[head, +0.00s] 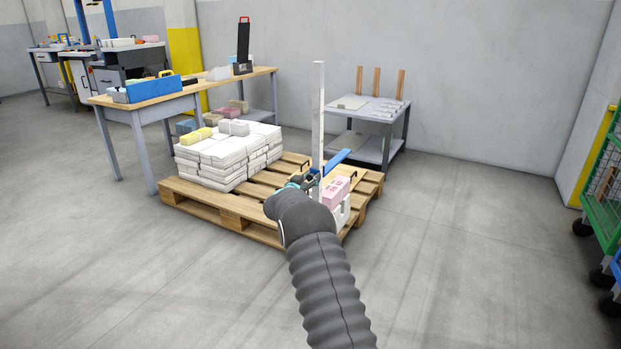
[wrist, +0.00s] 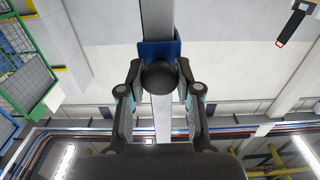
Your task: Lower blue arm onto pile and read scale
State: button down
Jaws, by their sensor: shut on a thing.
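A tall pale scale post (head: 318,100) stands upright at the right part of the wooden pallet (head: 250,222). The blue arm (head: 337,160) sticks out from the post's lower part, above a small pile with a pink bundle (head: 337,190) on top. It appears to be above the bundle, but I cannot tell the exact gap. In the wrist view, my gripper (wrist: 158,88) has its fingers on both sides of a dark round knob (wrist: 159,76), in front of the blue slider (wrist: 150,50) on the post. My wrist hides part of the pile, and the scale marks are unreadable.
A long workbench (head: 150,109) is behind left, and a grey low table (head: 372,110) behind right. A green cage cart (head: 606,185) stands at the far right. Floor in front is clear.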

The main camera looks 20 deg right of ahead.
jog(key=c, duration=0.8)
grip_release()
jog(key=v, duration=1.2)
